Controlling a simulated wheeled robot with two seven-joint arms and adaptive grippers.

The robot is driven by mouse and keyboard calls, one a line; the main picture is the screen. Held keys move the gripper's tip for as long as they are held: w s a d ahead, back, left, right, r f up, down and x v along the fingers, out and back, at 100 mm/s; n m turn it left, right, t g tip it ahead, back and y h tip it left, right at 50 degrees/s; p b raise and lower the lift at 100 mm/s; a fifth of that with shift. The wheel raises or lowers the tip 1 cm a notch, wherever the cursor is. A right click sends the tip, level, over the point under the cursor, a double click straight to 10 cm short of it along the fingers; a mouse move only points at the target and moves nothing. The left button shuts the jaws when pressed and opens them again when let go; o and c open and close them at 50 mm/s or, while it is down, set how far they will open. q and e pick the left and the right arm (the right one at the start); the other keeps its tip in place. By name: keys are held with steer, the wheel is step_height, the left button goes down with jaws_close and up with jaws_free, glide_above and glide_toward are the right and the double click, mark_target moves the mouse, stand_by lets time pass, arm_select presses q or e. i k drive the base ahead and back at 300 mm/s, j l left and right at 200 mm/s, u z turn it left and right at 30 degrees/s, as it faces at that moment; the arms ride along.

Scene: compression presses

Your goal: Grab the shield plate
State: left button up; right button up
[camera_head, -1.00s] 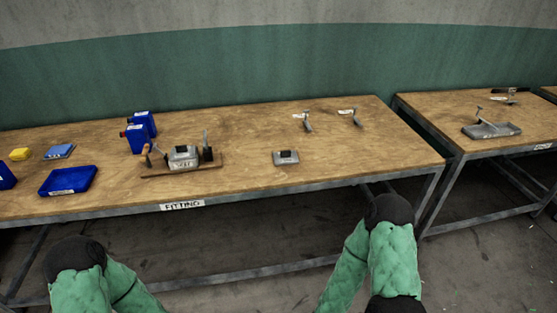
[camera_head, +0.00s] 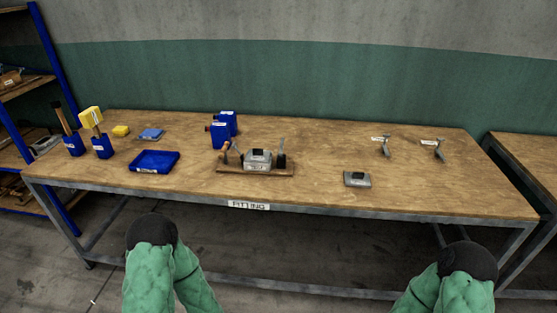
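A small grey metal plate-like piece with a dark square on top (camera_head: 357,179) lies near the front edge of the wooden bench, right of centre. I cannot tell for sure that it is the shield plate. A similar grey block with a dark top (camera_head: 258,158) sits in a wooden-based fixture (camera_head: 230,170) with upright handles. Both my green-sleeved arms are low in the picture, in front of the bench. Neither gripper shows, and nothing on the bench is touched by my arms.
The bench (camera_head: 310,195) is labelled FITTING. A blue-framed shelf (camera_head: 55,100) stands left; another bench (camera_head: 530,160) stands right.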

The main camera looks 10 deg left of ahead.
mark_target(254, 155)
steer(key=i+j+u, duration=0.4)
steer(key=i+j, duration=0.55)
steer(key=i, duration=0.15)
